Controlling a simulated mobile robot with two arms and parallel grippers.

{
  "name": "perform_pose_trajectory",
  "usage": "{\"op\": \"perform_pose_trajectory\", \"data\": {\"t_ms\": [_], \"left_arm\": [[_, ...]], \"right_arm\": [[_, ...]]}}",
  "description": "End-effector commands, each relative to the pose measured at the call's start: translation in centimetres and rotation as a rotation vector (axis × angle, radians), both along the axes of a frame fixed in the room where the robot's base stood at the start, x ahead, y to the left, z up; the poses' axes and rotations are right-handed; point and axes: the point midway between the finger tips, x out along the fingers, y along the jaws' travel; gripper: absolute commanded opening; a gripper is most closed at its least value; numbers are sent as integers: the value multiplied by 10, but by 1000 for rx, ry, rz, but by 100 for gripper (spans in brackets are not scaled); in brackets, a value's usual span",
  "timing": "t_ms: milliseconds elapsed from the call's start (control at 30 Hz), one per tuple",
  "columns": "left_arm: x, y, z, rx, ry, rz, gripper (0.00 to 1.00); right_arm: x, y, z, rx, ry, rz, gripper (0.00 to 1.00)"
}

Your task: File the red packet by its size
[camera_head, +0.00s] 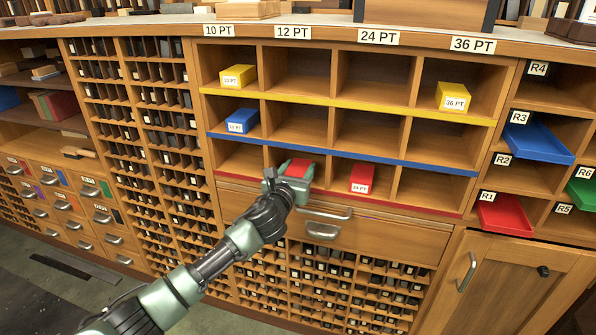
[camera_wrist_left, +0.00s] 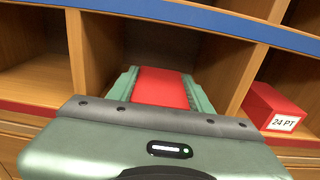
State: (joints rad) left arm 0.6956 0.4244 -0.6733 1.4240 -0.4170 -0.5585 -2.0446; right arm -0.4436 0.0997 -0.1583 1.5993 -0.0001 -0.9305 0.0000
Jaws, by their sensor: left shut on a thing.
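A red packet (camera_head: 299,167) is held between the fingers of my left gripper (camera_head: 292,175). In the left wrist view the packet (camera_wrist_left: 161,88) lies flat between the two green fingers, at the mouth of a compartment in the red-edged bottom row. That compartment is under the 12 PT label (camera_head: 292,32). How far inside the packet reaches is hard to tell. The packet's own label is hidden. Another red packet (camera_head: 362,178), marked 24 PT, sits in the compartment to the right, under the 24 PT label (camera_head: 379,37). My right gripper is not in view.
Yellow packets (camera_head: 238,76) (camera_head: 453,96) sit in the top row's 10 PT and 36 PT columns. A blue packet (camera_head: 242,121) sits in the middle row's 10 PT column. Dividers flank my gripper. Drawer handles (camera_head: 323,213) lie below. Coloured trays (camera_head: 505,214) stand at right.

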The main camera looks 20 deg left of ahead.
Motion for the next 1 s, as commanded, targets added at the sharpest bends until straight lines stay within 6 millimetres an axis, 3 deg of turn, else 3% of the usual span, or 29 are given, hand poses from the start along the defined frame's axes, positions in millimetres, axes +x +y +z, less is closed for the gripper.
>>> {"op": "perform_pose_trajectory", "data": {"t_ms": [300,1000], "left_arm": [[8,0,3,-1,-5,-1,0],[24,-1,4,-1,-7,-2,0]], "right_arm": [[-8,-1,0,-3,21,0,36],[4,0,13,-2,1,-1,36]]}}
